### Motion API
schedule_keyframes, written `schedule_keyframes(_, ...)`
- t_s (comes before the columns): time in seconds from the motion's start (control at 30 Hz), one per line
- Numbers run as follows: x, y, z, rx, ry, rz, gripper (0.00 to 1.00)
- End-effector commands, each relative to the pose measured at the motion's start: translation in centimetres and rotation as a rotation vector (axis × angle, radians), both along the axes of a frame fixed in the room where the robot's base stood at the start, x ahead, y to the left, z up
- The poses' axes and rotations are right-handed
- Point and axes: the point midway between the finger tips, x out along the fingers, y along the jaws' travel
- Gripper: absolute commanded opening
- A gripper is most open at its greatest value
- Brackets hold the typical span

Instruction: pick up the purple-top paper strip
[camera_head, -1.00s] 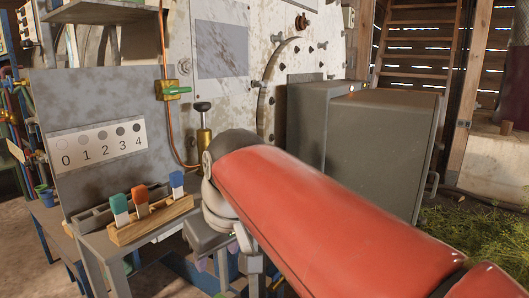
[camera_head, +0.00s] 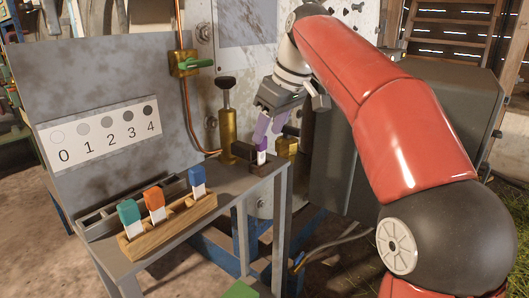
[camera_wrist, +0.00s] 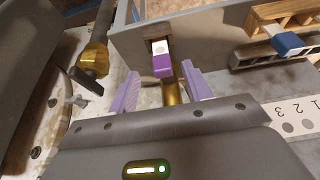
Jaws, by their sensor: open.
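The purple-top paper strip (camera_head: 261,156) stands upright in a small dark holder (camera_head: 257,168) at the right end of the grey bench. In the wrist view the strip (camera_wrist: 162,62) shows its purple top towards me and a white part with a grey spot beyond. My gripper (camera_head: 268,132) has pale purple fingers and hangs just above the strip. In the wrist view my gripper's fingers (camera_wrist: 160,82) are apart, one on each side of the strip's line, with visible gaps and nothing between them. The strip's lower end is hidden in the holder.
A wooden rack (camera_head: 171,228) holds teal (camera_head: 130,215), orange (camera_head: 155,203) and blue-top (camera_head: 197,181) strips. A number chart (camera_head: 103,134) is on the grey panel behind. A brass pump (camera_head: 228,125) and a brass fitting (camera_head: 286,147) stand close to the gripper.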

Motion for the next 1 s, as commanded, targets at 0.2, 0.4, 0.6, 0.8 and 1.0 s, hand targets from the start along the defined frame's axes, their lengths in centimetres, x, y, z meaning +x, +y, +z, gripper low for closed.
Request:
schedule_keyframes(0.2, 0.5, 1.1, -3.2, -0.001, 0.001, 0.000, 0.49)
schedule_keyframes(0.4, 0.7, 1.4, -3.9, 0.000, -0.002, -0.002, 0.49)
schedule_keyframes(0.6, 0.7, 1.4, -3.9, 0.000, -0.002, -0.002, 0.43)
schedule_keyframes(0.8, 0.7, 1.4, -3.9, 0.000, -0.002, -0.002, 0.16)
schedule_keyframes(1.0, 0.7, 1.4, -3.8, 0.000, -0.002, -0.002, 0.00)
